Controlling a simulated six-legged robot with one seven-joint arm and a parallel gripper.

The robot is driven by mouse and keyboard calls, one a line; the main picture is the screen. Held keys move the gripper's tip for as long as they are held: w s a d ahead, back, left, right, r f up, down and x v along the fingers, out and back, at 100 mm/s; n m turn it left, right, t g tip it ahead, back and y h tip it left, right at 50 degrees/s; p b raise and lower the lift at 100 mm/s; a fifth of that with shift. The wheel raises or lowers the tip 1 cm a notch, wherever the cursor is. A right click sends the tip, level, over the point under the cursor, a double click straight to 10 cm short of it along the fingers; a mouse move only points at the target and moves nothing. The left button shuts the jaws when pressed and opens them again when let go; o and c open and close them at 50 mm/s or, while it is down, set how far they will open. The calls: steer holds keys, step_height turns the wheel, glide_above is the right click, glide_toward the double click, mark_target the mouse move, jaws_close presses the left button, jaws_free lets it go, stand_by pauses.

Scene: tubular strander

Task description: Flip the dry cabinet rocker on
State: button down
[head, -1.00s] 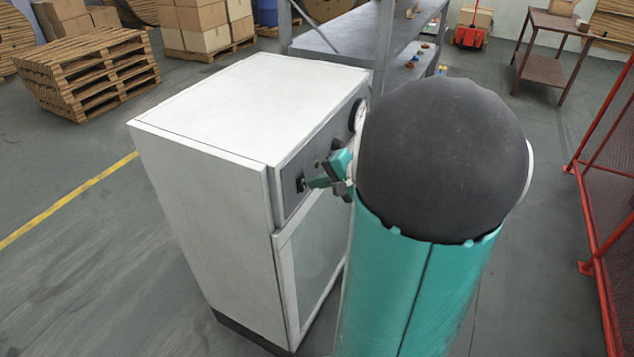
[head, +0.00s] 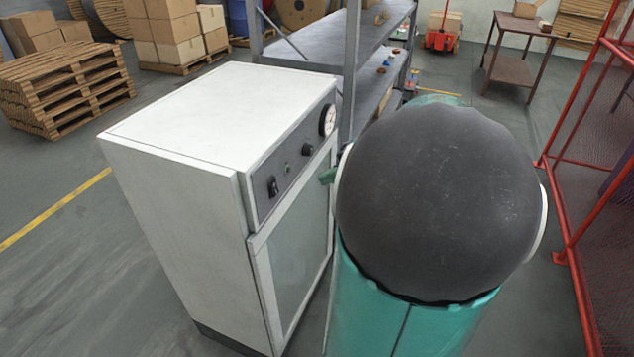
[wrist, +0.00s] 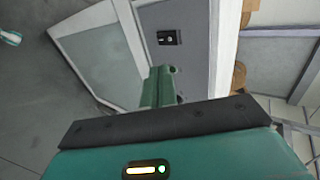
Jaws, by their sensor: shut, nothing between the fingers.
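The dry cabinet (head: 190,120) is a white box with a grey control panel on its upper front. The black rocker (head: 273,187) sits at the panel's near end; its on or off position is too small to tell. In the wrist view the rocker (wrist: 167,37) shows in its black frame, beyond my fingertips and apart from them. My gripper (wrist: 160,86) is shut and empty, in front of the panel. In the head view only a green bit of my gripper (head: 327,176) shows beside my arm, right of the rocker; the rest is hidden.
The panel also has a small green lamp (head: 287,167), a black knob (head: 307,149) and a round gauge (head: 328,120). A glazed door (head: 298,250) is below. A metal shelf rack (head: 352,70) stands behind the cabinet, and a red mesh fence (head: 590,200) at right.

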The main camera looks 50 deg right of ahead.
steer(key=shift+s+d+r, duration=0.1)
steer(key=shift+s+r, duration=0.1)
steer(key=shift+s, duration=0.15)
step_height(320, 180, down, 8)
steer(key=s+m+t+y, duration=0.1)
steer(key=m+t, duration=0.3)
steer(key=m, duration=3.2)
steer(key=shift+s+d+r+t+y, duration=0.25)
steer(key=shift+s+d+t+y, duration=0.15)
steer(key=shift+s, duration=0.1)
